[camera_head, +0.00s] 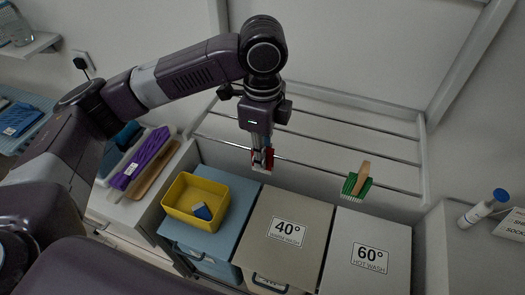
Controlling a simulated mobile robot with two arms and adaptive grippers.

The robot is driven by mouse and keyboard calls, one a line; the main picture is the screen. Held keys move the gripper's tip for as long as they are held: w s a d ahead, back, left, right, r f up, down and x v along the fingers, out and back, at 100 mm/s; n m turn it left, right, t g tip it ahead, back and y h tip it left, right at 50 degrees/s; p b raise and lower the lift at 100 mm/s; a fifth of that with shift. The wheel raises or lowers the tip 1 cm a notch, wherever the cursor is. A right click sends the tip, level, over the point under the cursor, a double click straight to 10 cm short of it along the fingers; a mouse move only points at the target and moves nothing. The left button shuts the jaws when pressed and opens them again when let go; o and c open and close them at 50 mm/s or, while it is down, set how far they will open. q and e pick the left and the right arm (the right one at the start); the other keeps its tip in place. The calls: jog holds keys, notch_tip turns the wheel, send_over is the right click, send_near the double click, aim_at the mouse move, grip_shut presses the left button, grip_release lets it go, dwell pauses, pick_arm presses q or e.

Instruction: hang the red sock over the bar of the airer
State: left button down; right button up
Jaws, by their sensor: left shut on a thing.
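My left gripper (262,158) reaches down from above, near the middle of the head view. It is shut on the red sock (268,155), of which only a small red piece shows between and beside the fingers. The airer (422,145) is a pale frame at the back wall with several thin parallel bars running across. The gripper and sock appear in front of the bars on the left half of the airer. Whether the sock touches a bar cannot be told. My right gripper is not in view.
Below the airer stand a blue bin with a yellow tray (182,184), a beige 40° bin (283,232) and a grey 60° bin (367,258). A green brush (357,185) is near the airer's lower right. A white bottle (478,210) stands at right, purple item (145,155) at left.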

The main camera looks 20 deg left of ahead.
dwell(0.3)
pick_arm(q)
jog(key=c, duration=1.8)
grip_release()
jog(key=shift+c, duration=0.2)
notch_tip(320, 180, up, 12)
jog(key=shift+f, duration=0.1)
